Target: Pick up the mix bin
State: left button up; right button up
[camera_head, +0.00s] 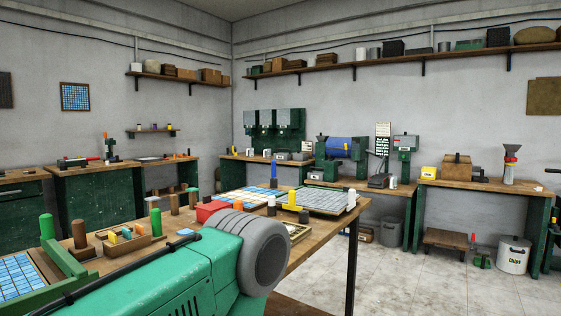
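I cannot tell for sure which container is the mix bin. A grey bin (390,232) stands on the floor under the back bench; no label on it can be read. A white bin (514,259) with a lid and the word "Chips" stands on the floor at the far right. A blue drum (343,148) sits in a green machine on the back bench. Neither of my grippers shows in this view.
A wooden worktable (325,228) with tile sheets (257,198), a red box (212,210) and a wooden tray (127,241) is close in front. A green body with a grey round end hides part of it. A low wooden stand (444,240) is by the right bench. Pale floor (420,285) is clear at right.

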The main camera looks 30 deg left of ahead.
aim_at(313, 175)
jog(key=i+l, duration=0.15)
jog(key=i, duration=2.2)
jog(key=i+l, duration=0.15)
jog(key=i, duration=2.25)
jog(key=i+u, duration=0.3)
jog(key=i, duration=0.15)
jog(key=i+l+u, duration=0.1)
jog(key=i+u, duration=0.2)
jog(key=i, duration=0.15)
jog(key=i+l+u, duration=0.3)
jog(key=i, duration=0.15)
jog(key=i+j+u, duration=0.25)
jog(key=i+j, duration=0.55)
jog(key=i, duration=0.15)
jog(key=i+j+z, duration=0.1)
jog(key=j, duration=0.65)
jog(key=i+j, duration=0.15)
jog(key=j, duration=0.6)
jog(key=i+j+z, duration=0.15)
jog(key=j, duration=0.6)
jog(key=i+j+u, duration=0.2)
jog(key=i, duration=0.4)
